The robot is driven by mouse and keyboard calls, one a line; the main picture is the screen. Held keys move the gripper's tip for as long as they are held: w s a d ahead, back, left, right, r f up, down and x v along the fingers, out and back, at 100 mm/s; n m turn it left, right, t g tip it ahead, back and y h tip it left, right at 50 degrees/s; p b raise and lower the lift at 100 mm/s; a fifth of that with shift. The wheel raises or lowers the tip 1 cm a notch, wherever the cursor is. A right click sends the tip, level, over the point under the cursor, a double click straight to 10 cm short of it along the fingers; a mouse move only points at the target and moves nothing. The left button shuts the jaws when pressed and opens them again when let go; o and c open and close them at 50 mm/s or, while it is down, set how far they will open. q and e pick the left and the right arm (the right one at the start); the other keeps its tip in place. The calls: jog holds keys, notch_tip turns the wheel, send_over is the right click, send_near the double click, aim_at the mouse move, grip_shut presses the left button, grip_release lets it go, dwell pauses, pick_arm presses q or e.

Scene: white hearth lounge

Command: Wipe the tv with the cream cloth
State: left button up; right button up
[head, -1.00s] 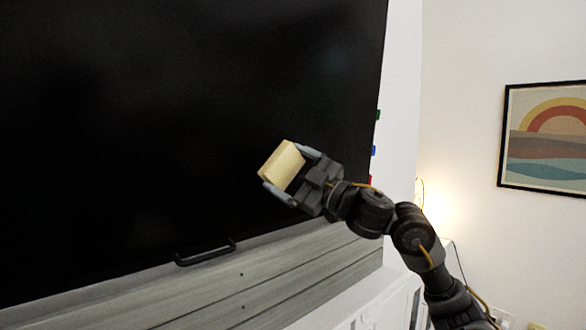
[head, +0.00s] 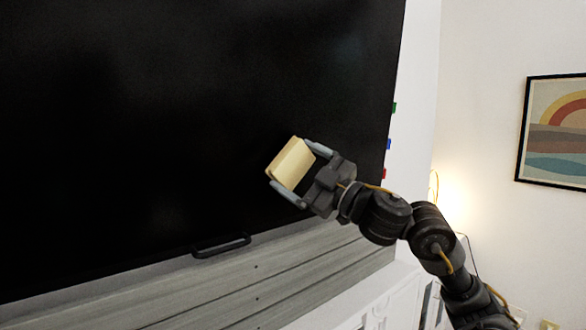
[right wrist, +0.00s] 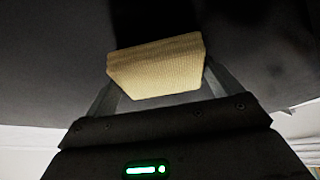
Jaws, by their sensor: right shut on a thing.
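The tv (head: 150,120) is a large black screen that fills the left and middle of the head view; its dark surface also fills the top of the right wrist view (right wrist: 50,60). My right gripper (head: 291,168) is shut on the cream cloth (head: 289,162), a folded block between its two fingers. The cloth also shows in the right wrist view (right wrist: 155,65), with the screen just beyond it. It is in front of the lower right part of the screen; I cannot tell whether it touches. My left gripper is not in view.
A dark handle (head: 221,246) sits at the tv's lower edge, above grey wooden boards (head: 240,275). A white cabinet (head: 375,300) is below right. A framed picture (head: 555,130) hangs on the right wall. Small coloured tabs (head: 388,144) line the tv's right side.

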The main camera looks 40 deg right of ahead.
jog(key=shift+s+f+b, duration=0.15)
jog(key=shift+s+b, duration=0.35)
jog(key=shift+s, duration=1.5)
jog(key=shift+s+a+f+b, duration=0.1)
jog(key=shift+s+b, duration=0.8)
jog(key=shift+s, duration=0.6)
